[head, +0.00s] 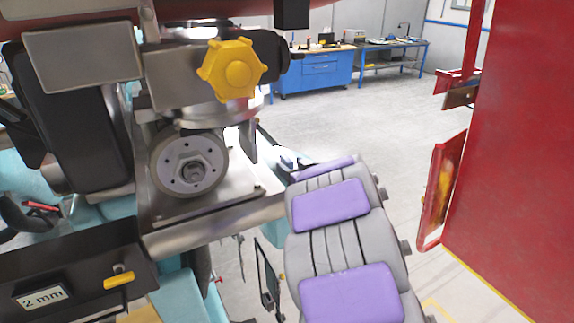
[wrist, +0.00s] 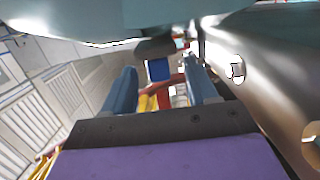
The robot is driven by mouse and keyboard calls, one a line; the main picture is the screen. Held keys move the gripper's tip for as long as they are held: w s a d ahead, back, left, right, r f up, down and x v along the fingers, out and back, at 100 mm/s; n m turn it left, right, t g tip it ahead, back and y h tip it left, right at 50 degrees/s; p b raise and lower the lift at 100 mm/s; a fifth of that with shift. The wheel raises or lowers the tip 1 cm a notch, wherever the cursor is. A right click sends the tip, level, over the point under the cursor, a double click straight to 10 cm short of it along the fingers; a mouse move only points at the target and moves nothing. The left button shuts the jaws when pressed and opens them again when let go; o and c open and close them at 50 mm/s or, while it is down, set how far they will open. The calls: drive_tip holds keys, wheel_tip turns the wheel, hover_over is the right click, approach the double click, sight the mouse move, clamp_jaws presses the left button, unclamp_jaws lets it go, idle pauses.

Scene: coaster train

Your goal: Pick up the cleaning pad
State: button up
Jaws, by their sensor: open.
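I cannot pick out a cleaning pad with certainty in either view. My gripper (wrist: 163,88) shows in the wrist view as two blue-grey fingers standing apart, with no object held between them. A small blue patch and some red and yellow shapes show beyond the gap, too small to name. In the head view my grey arm with purple panels reaches up from the bottom, and the gripper's fingers cannot be made out there.
A metal assembly with a yellow knob (head: 232,69) and a round flange (head: 189,165) stands at left. A black box labelled "2 mm" (head: 42,297) is at lower left. A red panel (head: 520,150) walls the right. Blue workbenches (head: 313,73) stand far back beyond open floor (head: 380,120).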

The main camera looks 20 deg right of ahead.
sight(292, 164)
drive_tip(key=w, duration=0.3)
drive_tip(key=shift+w+a+f, duration=0.1)
drive_tip(key=shift+w+f, duration=0.15)
drive_tip(key=shift+w, duration=0.45)
drive_tip(key=shift+s+d, duration=0.1)
drive_tip(key=shift+d, duration=0.15)
drive_tip(key=shift+c, duration=0.5)
drive_tip(key=shift+a, duration=0.1)
drive_tip(key=c, duration=0.7)
